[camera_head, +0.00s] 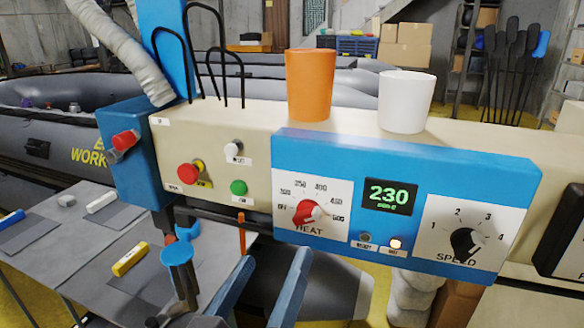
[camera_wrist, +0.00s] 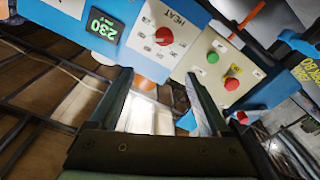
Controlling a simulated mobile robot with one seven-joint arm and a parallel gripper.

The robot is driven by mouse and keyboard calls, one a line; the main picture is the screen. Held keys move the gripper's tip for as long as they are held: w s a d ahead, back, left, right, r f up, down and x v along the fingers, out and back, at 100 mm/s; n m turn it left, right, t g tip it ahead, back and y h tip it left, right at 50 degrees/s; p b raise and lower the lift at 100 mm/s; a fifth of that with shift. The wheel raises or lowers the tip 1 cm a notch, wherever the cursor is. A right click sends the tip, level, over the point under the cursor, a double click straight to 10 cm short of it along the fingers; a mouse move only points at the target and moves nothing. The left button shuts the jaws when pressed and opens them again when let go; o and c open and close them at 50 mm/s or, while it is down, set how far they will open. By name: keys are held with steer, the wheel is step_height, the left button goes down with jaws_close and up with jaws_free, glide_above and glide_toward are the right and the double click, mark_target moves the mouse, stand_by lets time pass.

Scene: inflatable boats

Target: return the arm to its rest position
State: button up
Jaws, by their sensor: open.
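My gripper (camera_head: 275,260) is at the bottom of the head view, below the blue control panel (camera_head: 345,235) and in front of the machine. Its two fingers stand apart with nothing held between them. In the wrist view my gripper (camera_wrist: 157,78) also shows open, its fingers pointing toward the machine's underside. I cannot tell how far the fingertips are from the machine. The rest of my arm is mostly out of view.
The machine carries a red heat knob (camera_head: 306,212), a black speed knob (camera_head: 466,243) and a 230 display (camera_head: 389,196). An orange cup (camera_head: 310,85) and a white cup (camera_head: 406,102) stand on top. A grey table (camera_head: 75,250) is at left.

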steer(key=s+d+r+m+t+y, duration=0.1)
steer(key=r+t, duration=0.3)
steer(key=r, duration=0.9)
steer(key=s+d+r+m+t+y, duration=0.1)
steer(key=r+t+y, duration=0.3)
steer(key=r, duration=1)
steer(key=shift+s+d+r+t, duration=0.15)
steer(key=shift+s+d+t, duration=0.55)
steer(key=shift+s+t, duration=0.1)
